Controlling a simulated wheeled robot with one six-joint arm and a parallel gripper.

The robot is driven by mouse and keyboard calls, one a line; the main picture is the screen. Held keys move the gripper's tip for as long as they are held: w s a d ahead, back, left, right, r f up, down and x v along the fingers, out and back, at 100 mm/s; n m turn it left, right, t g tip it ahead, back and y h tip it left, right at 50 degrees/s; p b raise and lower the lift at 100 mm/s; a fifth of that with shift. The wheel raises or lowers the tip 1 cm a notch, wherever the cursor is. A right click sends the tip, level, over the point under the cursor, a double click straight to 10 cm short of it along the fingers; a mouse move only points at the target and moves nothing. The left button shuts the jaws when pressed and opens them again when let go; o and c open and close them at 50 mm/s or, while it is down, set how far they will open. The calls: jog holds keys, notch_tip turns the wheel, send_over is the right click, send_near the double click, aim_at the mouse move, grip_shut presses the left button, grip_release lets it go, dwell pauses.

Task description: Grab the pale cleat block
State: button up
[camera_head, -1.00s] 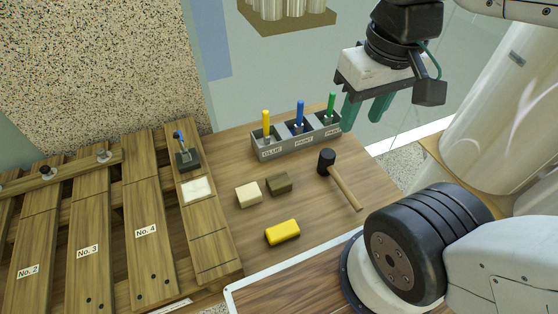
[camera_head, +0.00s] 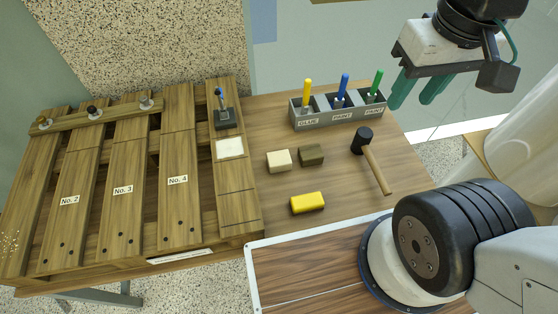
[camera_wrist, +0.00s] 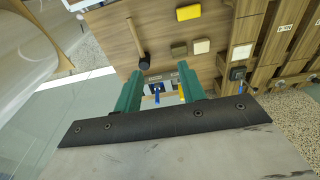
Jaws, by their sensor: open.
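The pale cleat block (camera_head: 279,161) is a small cream block lying on the wooden table, just left of a dark olive-brown block (camera_head: 311,155). In the wrist view the pale block (camera_wrist: 201,46) lies beyond the fingertips, beside the darker block (camera_wrist: 179,50). My gripper (camera_head: 412,97) has green fingers spread apart with nothing between them. It hangs up and to the right of the blocks, near the right end of the grey holder. In the wrist view my gripper (camera_wrist: 160,77) points toward the table, apart from both blocks.
A grey holder (camera_head: 337,109) carries yellow, blue and green-handled tools behind the blocks. A mallet (camera_head: 374,160) lies to the right, and a yellow block (camera_head: 307,204) in front. A slatted wooden pallet (camera_head: 128,190) with numbered boards stands left. Table between these is bare.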

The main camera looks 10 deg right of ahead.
jog(key=o, duration=0.9)
jog(key=shift+w+d+f, duration=0.1)
jog(key=shift+w+d, duration=0.1)
jog(key=shift+w, duration=0.15)
jog(key=w+d+f+n+t+h, duration=0.1)
jog(key=w+d+f, duration=0.15)
jog(key=w, duration=0.35)
jog(key=w+d+f+n+t+h, duration=0.1)
jog(key=w+d+f+h, duration=0.1)
jog(key=w+d, duration=0.25)
jog(key=w+f+n+t+y, duration=0.25)
jog(key=w+f+n, duration=0.45)
jog(key=w+f, duration=0.7)
jog(key=n+g+y, duration=0.3)
jog(key=n+y, duration=0.4)
jog(key=y, duration=0.6)
send_near(280, 158)
jog(key=shift+w+a+f, duration=0.25)
jog(key=shift+w+a, duration=0.05)
jog(key=shift+s+a+g, duration=0.15)
jog(key=shift+s+g, duration=0.05)
jog(key=shift+g, duration=0.05)
jog(key=shift+a+f, duration=0.15)
jog(key=shift+a, duration=0.15)
jog(key=shift+w+x, duration=0.15)
jog(key=shift+x, duration=1.6)
jog(key=shift+w+x, duration=0.1)
jog(key=shift+x, duration=1.7)
